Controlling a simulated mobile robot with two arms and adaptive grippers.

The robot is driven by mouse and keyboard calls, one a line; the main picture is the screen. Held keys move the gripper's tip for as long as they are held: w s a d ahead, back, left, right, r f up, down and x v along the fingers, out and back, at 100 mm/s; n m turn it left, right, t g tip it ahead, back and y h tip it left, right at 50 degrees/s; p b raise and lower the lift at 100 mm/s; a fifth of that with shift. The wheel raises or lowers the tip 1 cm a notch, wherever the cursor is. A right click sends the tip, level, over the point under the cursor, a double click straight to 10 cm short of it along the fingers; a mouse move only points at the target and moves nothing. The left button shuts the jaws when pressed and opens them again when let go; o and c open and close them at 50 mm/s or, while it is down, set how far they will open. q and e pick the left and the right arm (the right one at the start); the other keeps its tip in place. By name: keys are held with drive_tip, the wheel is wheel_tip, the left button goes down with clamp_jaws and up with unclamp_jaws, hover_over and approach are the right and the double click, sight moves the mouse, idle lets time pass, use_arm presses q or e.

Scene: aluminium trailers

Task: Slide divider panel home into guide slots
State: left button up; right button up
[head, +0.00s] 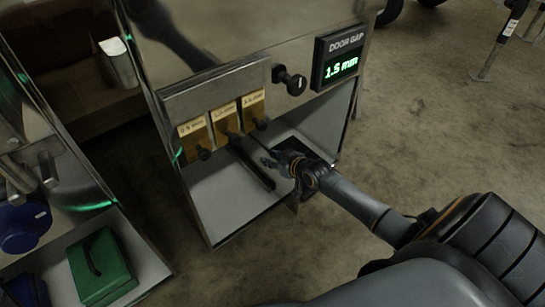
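I cannot make out a divider panel or guide slots for certain. A metal cabinet (215,95) has an open lower compartment with a pale floor (225,205). A narrow dark bar (255,170) slants down inside it from below the brass tags. My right gripper (268,155) is at the compartment's mouth, just right of this bar, its fingers pointing up and left. Whether it touches the bar, or holds anything, is too small and dark to tell. A dark flat patch (312,152) lies behind it. My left gripper is not in view.
Brass tags (224,119) with dark knobs hang above the compartment. A black knob (290,80) and a display (341,61) reading "DOOR GAP 1.5 mm" are on the front. A green case (102,265) stands lower left. The concrete floor (440,120) at right is mostly clear.

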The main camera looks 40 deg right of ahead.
drive_tip(key=v, duration=1.2)
